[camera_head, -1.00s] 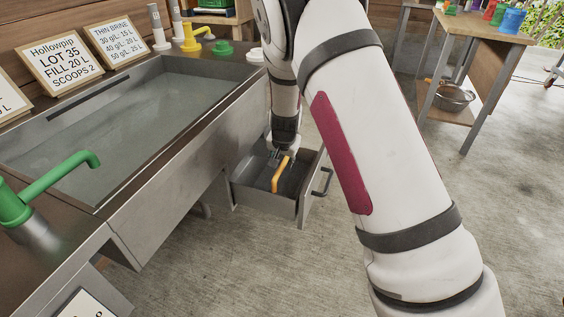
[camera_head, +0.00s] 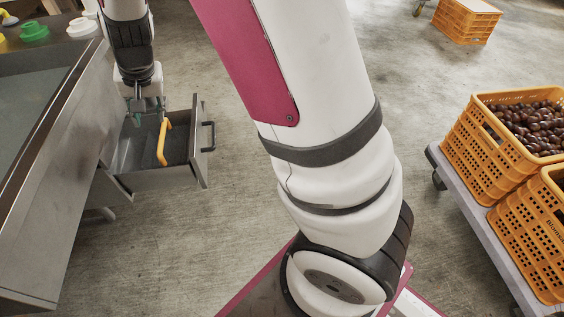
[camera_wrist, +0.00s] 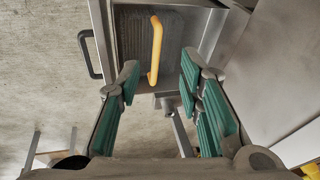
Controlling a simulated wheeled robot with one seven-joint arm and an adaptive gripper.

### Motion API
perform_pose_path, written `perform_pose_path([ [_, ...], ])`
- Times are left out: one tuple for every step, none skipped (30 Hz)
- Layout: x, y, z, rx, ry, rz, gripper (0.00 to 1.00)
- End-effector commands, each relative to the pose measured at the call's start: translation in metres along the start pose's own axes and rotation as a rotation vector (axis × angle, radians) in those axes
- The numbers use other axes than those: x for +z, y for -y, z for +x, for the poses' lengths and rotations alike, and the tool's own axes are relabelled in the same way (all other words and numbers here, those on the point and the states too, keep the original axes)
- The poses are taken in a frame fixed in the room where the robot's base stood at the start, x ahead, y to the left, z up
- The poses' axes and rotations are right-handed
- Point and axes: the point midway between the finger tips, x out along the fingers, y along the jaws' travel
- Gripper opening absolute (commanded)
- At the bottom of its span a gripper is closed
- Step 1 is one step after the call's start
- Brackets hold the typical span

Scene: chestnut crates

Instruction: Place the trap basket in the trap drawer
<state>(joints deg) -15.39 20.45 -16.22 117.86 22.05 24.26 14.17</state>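The trap basket (camera_head: 178,150) is a dark mesh basket with a yellow arched handle (camera_head: 163,143). It sits inside the open grey metal trap drawer (camera_head: 201,143), under the sink bench. In the wrist view the basket (camera_wrist: 132,45) lies within the drawer (camera_wrist: 112,14), with its handle (camera_wrist: 155,52) upright. My gripper (camera_head: 146,108) is above the drawer, on the bench side of the handle. In the wrist view its green-padded fingers (camera_wrist: 160,78) are spread wide with nothing between them.
The metal sink bench (camera_head: 60,150) stands close on the left of the drawer. The drawer's dark pull (camera_head: 209,137) sticks out to the right. Orange crates of chestnuts (camera_head: 480,150) stand on a trolley (camera_head: 470,215) at right.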

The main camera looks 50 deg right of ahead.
Motion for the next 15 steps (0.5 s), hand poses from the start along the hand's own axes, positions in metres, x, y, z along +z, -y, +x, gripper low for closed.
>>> perform_pose_path([
  [0.011, -0.003, -0.027, -0.019, 0.023, -0.023, 0.33],
  [0.019, -0.005, -0.04, -0.026, 0.041, -0.038, 0.33],
  [0.03, -0.008, -0.057, -0.034, 0.061, -0.061, 0.33],
  [0.038, -0.011, -0.07, -0.039, 0.077, -0.079, 0.33],
  [0.047, -0.015, -0.082, -0.043, 0.092, -0.098, 0.33],
  [0.058, -0.02, -0.098, -0.049, 0.11, -0.121, 0.33],
  [0.068, -0.025, -0.11, -0.05, 0.124, -0.141, 0.33],
  [0.077, -0.029, -0.121, -0.052, 0.136, -0.162, 0.33],
  [0.089, -0.037, -0.136, -0.053, 0.152, -0.188, 0.33],
  [0.099, -0.042, -0.146, -0.052, 0.163, -0.208, 0.33],
  [0.109, -0.048, -0.157, -0.051, 0.173, -0.228, 0.33],
  [0.121, -0.057, -0.17, -0.047, 0.186, -0.256, 0.33],
  [0.131, -0.063, -0.179, -0.043, 0.195, -0.276, 0.33],
  [0.141, -0.07, -0.187, -0.037, 0.204, -0.296, 0.33],
  [0.154, -0.08, -0.199, -0.03, 0.213, -0.323, 0.33],
])
